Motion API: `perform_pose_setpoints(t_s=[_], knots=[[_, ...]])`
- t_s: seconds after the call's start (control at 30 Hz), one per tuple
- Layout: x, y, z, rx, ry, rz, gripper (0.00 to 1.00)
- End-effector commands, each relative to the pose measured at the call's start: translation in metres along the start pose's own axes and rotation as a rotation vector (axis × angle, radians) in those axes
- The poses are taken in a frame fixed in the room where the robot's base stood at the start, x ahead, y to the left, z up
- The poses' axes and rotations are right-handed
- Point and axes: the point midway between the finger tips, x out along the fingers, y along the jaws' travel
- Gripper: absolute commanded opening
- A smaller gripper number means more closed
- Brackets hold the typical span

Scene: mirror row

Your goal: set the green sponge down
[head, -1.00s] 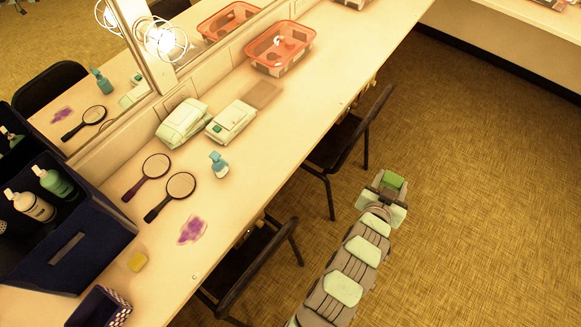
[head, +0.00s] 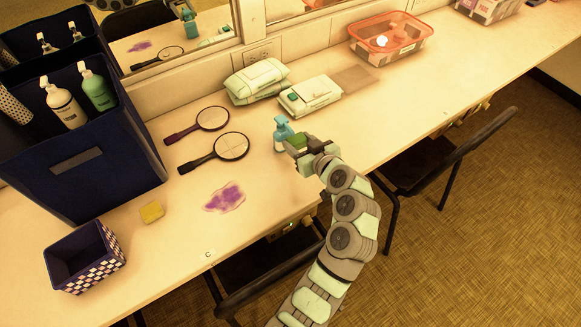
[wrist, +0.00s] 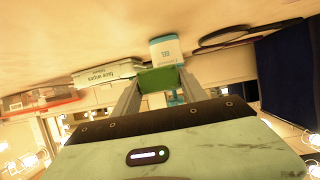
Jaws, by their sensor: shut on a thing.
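The green sponge (head: 298,142) is held between the fingers of my gripper (head: 300,148), which is shut on it. In the head view the gripper is over the counter's front part, beside the blue spray bottle (head: 281,133). In the wrist view the green sponge (wrist: 157,79) shows between the two fingers, with the bottle (wrist: 166,50) close beyond it. I cannot tell whether the sponge touches the counter or the bottle; it appears raised. Part of the sponge is hidden by the fingers.
A purple smear (head: 225,198), two hand mirrors (head: 231,146), a yellow sponge (head: 152,212) and wipes packs (head: 310,95) lie on the counter (head: 270,215). A dark blue bin (head: 75,165) and small basket (head: 85,258) stand left. An orange tub (head: 390,38) is farther right. Chairs stand below.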

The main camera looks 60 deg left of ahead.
Motion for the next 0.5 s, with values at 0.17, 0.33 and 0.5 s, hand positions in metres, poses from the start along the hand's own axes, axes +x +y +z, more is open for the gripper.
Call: perform_pose_setpoints(t_s=[0.17,0.33,0.5], knots=[[0.016,-0.018,0.003,-0.026,-0.002,-0.066,0.06],[0.025,-0.019,0.025,-0.022,-0.006,-0.07,0.06],[0.032,-0.019,0.041,-0.025,-0.003,-0.069,0.06]])
